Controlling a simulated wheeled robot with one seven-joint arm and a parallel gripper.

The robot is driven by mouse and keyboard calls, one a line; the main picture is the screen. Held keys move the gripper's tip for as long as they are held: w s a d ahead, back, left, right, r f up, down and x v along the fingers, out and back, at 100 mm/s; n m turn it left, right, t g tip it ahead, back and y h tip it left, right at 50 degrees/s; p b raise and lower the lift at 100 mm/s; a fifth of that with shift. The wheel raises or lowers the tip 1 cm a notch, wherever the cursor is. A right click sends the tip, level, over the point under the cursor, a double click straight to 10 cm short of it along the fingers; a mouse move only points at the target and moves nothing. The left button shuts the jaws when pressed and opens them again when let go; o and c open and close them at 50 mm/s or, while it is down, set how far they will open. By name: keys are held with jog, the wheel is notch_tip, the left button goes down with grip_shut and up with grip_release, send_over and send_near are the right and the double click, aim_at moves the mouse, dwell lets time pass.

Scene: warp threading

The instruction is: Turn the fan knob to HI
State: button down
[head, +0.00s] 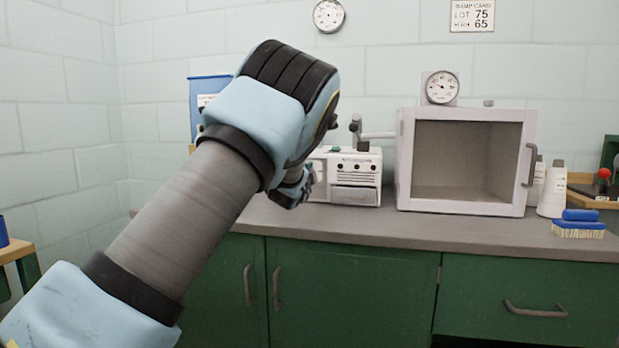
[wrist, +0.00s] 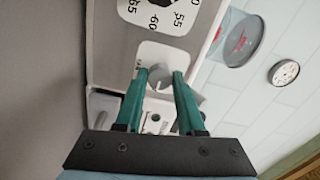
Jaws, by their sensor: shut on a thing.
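In the wrist view, a small grey knob (wrist: 158,72) sits on a pale plate (wrist: 160,52) below a white dial with numbers 55, 60 and 65. The two teal fingers of my gripper (wrist: 160,77) are on either side of the knob and shut on it. No HI mark is legible, so I cannot tell the knob's setting. In the head view my gripper (head: 292,190) is at the left end of a white machine (head: 357,172) on the counter. My arm hides the fingertips and the knob there.
An open, empty pale cabinet (head: 468,160) stands to the right, with a round gauge (head: 442,87) on top. A blue brush (head: 579,224) and a white bottle (head: 552,190) are further right. A blue box (head: 208,95) is behind my arm. The grey counter (head: 450,228) is clear in front.

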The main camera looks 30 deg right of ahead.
dwell(0.3)
jog(key=c, duration=0.5)
grip_release()
jog(key=b+v, duration=0.1)
jog(key=v, duration=0.9)
jog(key=shift+s+a, duration=0.3)
